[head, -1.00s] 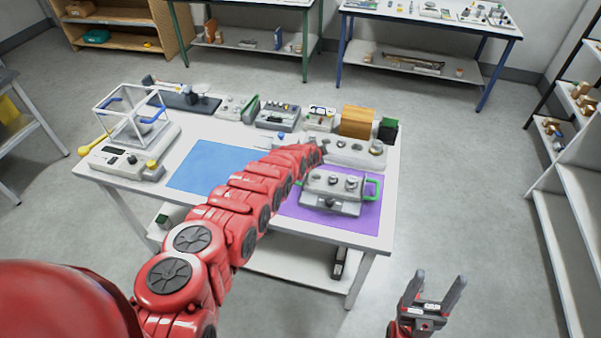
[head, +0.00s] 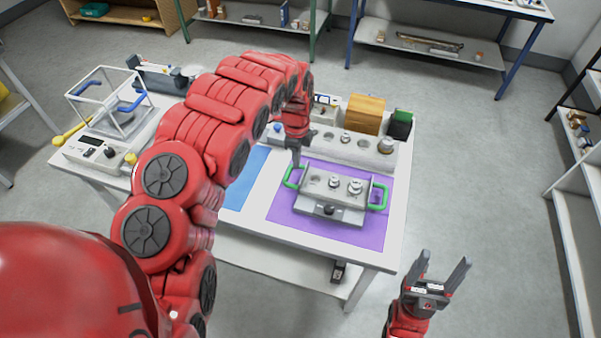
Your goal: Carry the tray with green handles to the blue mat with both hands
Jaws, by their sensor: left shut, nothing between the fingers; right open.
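The grey tray (head: 343,208) with green handles sits on the purple mat (head: 284,214) and carries several small metal weights. Its left green handle (head: 290,178) and right green handle (head: 381,196) both show. The blue mat (head: 243,186) lies to the left on the same table, mostly hidden behind my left arm. My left gripper (head: 296,163) is shut and empty, pointing down just above and beside the left handle; whether it touches the handle I cannot tell. My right gripper (head: 447,272) is open and empty, off the table's right front side, pointing up in the picture.
A grey block with weights (head: 352,147) stands behind the tray, with a wooden box (head: 367,114) and a dark green box (head: 400,126) behind it. A balance with a clear case (head: 97,147) stands at the left. The table's front edge is clear.

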